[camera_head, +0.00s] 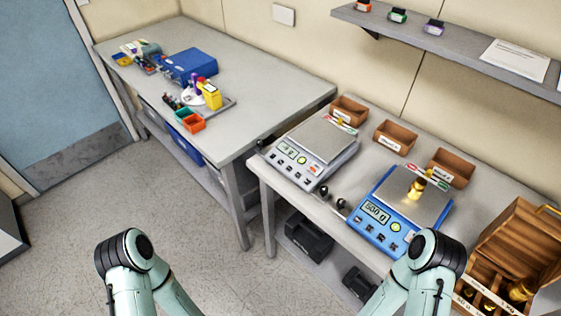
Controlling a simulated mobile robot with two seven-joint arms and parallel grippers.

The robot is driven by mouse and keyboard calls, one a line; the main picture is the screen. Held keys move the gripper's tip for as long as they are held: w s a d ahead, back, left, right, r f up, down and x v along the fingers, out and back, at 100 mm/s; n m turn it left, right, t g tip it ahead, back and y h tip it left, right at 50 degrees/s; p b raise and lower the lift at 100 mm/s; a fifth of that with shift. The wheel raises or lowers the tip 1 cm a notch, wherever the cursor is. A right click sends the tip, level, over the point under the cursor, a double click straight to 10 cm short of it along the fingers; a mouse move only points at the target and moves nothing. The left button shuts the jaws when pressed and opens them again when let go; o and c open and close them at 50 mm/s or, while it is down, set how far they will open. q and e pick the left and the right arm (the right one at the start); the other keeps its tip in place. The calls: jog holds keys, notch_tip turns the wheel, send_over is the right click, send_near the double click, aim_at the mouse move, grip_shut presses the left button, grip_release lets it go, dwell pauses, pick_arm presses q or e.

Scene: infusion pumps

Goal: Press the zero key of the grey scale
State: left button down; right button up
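The grey scale (322,139) stands on the near table, left of the blue scale. It has a wide metal pan, and its sloped front panel (290,160) carries a small green display, a round green mark and a row of small keys. The key labels and the display reading are too small to read, so I cannot tell which key is zero. The pan looks empty. My left and right arms show only as links at the bottom edge; both grippers are out of view.
The blue scale (370,222) reads 500 g, with a brass weight (417,188) on its pan. Two dark knobbed objects (323,190) lie between the scales. Wooden bins (395,136) stand behind. An open wooden box (515,245) with brass weights is at right. A shelf (460,47) overhangs the back.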

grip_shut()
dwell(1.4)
